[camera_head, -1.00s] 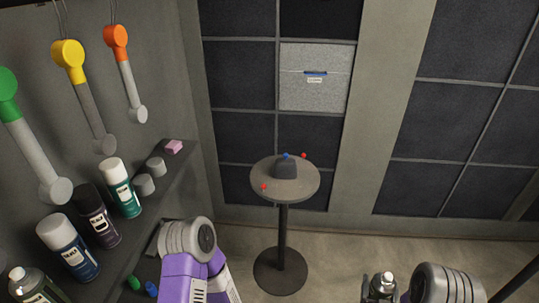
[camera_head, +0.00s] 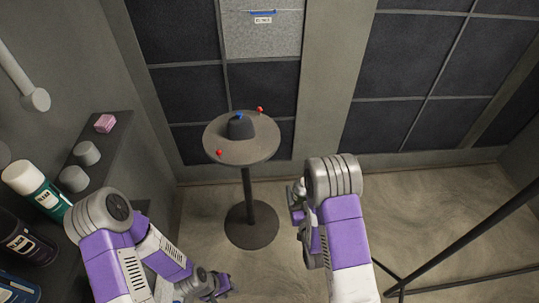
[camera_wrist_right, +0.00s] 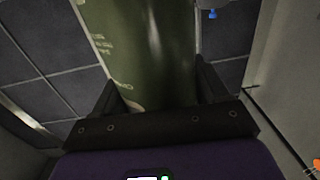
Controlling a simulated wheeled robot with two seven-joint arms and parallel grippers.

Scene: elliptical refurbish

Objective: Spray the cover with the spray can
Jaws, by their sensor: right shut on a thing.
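A dark grey cover-like block (camera_head: 241,127) sits on a small round pedestal table (camera_head: 216,143). My right gripper (camera_wrist_right: 152,85) is shut on a dark green spray can (camera_wrist_right: 140,45), which fills the middle of the right wrist view. In the head view the right arm reaches toward the table's right side, and its wrist hides most of the can and gripper. My left gripper (camera_head: 222,286) is low at the bottom, left of centre, apart from the table; its fingers are too small to judge.
Blue (camera_head: 239,115) and red (camera_head: 260,109) pins are at the table. A shelf on the left holds a green-and-white can (camera_head: 38,190), a dark can (camera_head: 27,238), grey cups (camera_head: 87,153) and a pink block (camera_head: 105,123). A dark stand (camera_head: 455,246) is on the right. Open floor lies around the table.

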